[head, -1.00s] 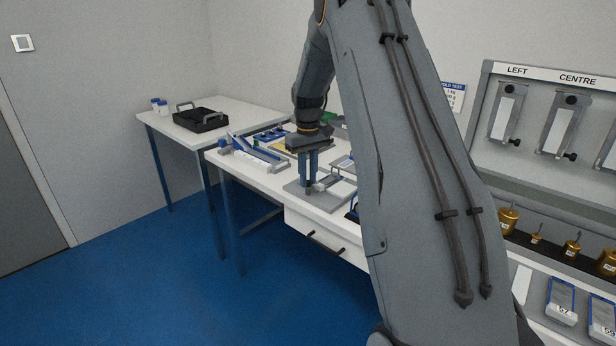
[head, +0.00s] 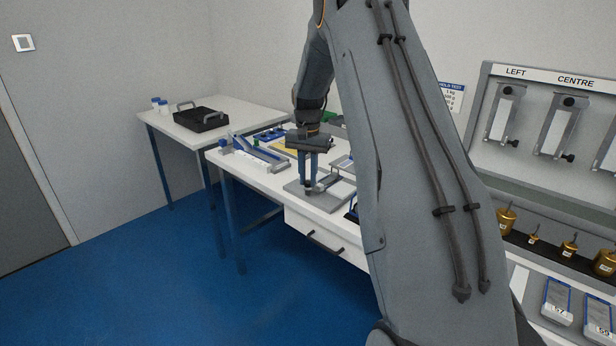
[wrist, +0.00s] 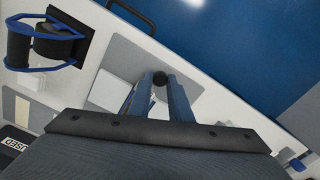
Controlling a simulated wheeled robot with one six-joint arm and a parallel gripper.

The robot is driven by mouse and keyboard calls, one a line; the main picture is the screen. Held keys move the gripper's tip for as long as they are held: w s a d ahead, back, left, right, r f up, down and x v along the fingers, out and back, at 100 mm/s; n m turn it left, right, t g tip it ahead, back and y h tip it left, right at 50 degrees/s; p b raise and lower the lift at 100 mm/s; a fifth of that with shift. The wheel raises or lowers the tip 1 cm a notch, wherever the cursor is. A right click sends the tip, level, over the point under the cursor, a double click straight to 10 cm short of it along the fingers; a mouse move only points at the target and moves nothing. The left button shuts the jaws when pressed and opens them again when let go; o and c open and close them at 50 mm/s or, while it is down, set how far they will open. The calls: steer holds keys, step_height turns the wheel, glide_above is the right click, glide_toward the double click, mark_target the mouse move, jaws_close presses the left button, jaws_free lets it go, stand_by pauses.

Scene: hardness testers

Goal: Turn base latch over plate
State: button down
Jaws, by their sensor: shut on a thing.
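My gripper (head: 308,188) points down over the grey base plate (head: 325,206) on the white bench in the head view. In the wrist view my gripper (wrist: 160,82) is shut on a small dark round knob (wrist: 160,78), which appears to belong to the latch. A lighter plate (wrist: 112,92) lies on the grey base (wrist: 130,60) next to the fingers. A grey bar (head: 328,183) shows beside the fingertips in the head view. The rest of the latch is hidden by my fingers, so its angle cannot be told.
A blue and black device (wrist: 45,45) stands near the base. A blue-grey long fixture (head: 255,152) lies further left on the bench. A black tray (head: 201,119) sits on the back table. Gold weights (head: 568,250) stand at right, below hanging testers.

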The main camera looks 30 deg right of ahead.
mark_target(308, 182)
steer(key=m, duration=0.7)
steer(key=shift+d+r, duration=0.1)
stand_by(0.5)
steer(key=c, duration=1.6)
jaws_free()
steer(key=shift+r+b, duration=0.65)
steer(key=shift+r, duration=3.2)
